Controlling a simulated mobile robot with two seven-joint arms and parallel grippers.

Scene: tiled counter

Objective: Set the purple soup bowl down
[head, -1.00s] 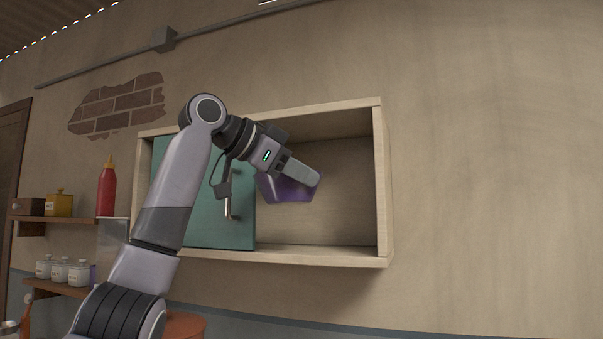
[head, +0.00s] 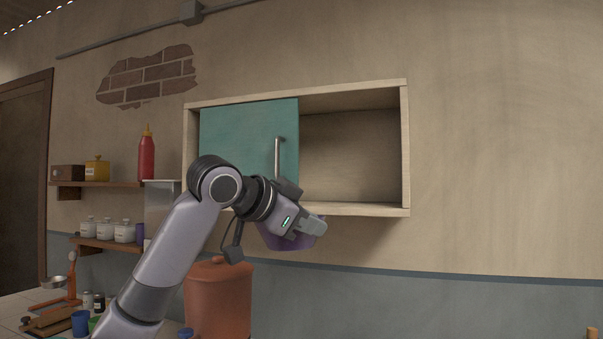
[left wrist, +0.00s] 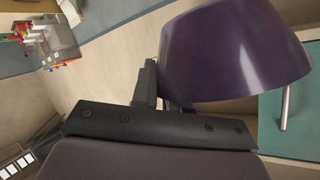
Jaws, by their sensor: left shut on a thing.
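The purple soup bowl (head: 288,241) is held in my left gripper (head: 318,228). In the head view most of it is hidden behind the gripper, just below the wall cabinet's bottom edge. In the left wrist view the purple bowl (left wrist: 232,52) fills the upper right, large and close, with its smooth outer side showing. My left gripper's fingers (left wrist: 150,88) are shut on it, partly hidden by the bowl. My right gripper is in neither view.
The wall cabinet (head: 405,150) has a teal sliding door (head: 235,135) over its left part; its right part is open and empty. A terracotta pot with a lid (head: 218,300) stands below. Shelves (head: 105,184) hold jars and a red bottle (head: 147,157). Cups stand lower left.

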